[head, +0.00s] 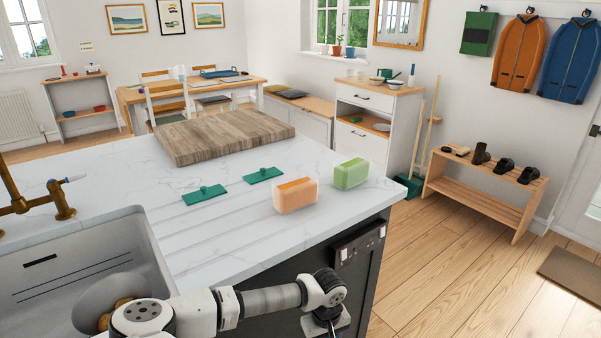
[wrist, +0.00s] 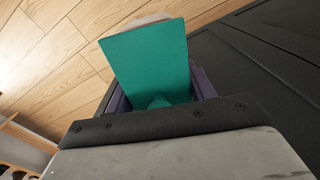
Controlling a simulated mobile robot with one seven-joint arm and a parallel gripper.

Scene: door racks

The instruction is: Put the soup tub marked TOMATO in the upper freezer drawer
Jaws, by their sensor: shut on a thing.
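In the wrist view my gripper (wrist: 157,98) is shut on a piece with a flat teal lid (wrist: 148,55). A pale edge (wrist: 135,24) shows beyond the lid; the rest of the held thing is hidden. No writing shows on it. In the head view the gripper is largely out of frame below my arm at the bottom. An orange tub (head: 296,196) and a green tub (head: 351,174) stand on the counter near its right edge. Any marking on them is too small to read. A dark unit (head: 358,250) with white tags is under the counter; no open drawer shows.
Two teal lids (head: 204,195) (head: 263,175) lie on the white counter (head: 215,240). A wooden board (head: 220,135) lies behind them and a sink (head: 70,265) is at left. Dark panels (wrist: 255,60) are close at right in the wrist view.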

